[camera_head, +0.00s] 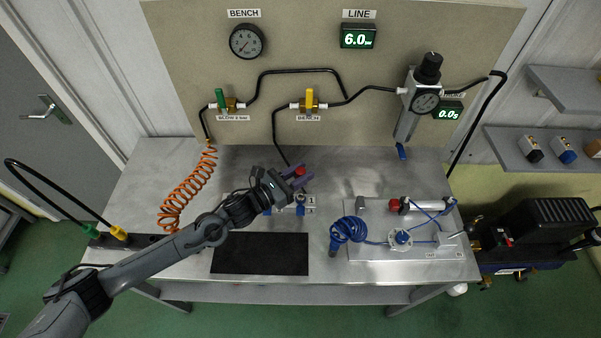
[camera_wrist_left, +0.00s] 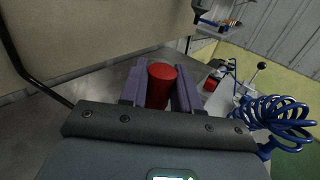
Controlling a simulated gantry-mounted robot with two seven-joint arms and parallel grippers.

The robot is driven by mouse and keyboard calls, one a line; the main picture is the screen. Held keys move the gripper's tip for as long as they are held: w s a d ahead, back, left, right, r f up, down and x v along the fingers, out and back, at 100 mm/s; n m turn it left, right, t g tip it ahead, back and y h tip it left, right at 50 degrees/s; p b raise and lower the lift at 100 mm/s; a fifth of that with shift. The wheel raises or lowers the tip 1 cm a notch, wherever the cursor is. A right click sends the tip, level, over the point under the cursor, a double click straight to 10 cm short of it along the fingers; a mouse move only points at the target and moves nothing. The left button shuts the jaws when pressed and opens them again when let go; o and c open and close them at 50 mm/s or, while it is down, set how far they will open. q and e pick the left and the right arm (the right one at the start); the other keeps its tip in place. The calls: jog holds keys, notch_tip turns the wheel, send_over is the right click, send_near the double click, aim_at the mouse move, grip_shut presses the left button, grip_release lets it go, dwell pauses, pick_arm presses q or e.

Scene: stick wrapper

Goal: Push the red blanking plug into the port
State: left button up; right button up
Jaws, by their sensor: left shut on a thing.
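The red blanking plug (camera_head: 300,171) is held between the purple fingers of my left gripper (camera_head: 298,177). In the left wrist view the plug (camera_wrist_left: 160,84) stands between the two fingers of the left gripper (camera_wrist_left: 161,90) as a red cylinder. In the head view the gripper is above the metal bench, just behind a small manifold block with blue fittings (camera_head: 301,209). No port opening can be made out; the arm hides part of the block. My right gripper is not in view.
A coiled blue hose (camera_head: 349,230) and a plate with a cylinder (camera_head: 424,205) lie to the right. A black mat (camera_head: 260,262) lies in front, and an orange coiled hose (camera_head: 184,190) hangs at left. The backboard carries gauges, valves and black tubing.

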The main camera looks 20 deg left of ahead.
pick_arm(q)
jog(key=shift+f+b, duration=1.9)
jog(key=shift+f, duration=0.6)
jog(key=shift+f+b, duration=1.6)
jog(key=shift+f, duration=0.05)
jog(key=o, duration=1.1)
jog(key=shift+r, duration=0.1)
jog(key=v, duration=1.1)
jog(key=shift+p, duration=0.35)
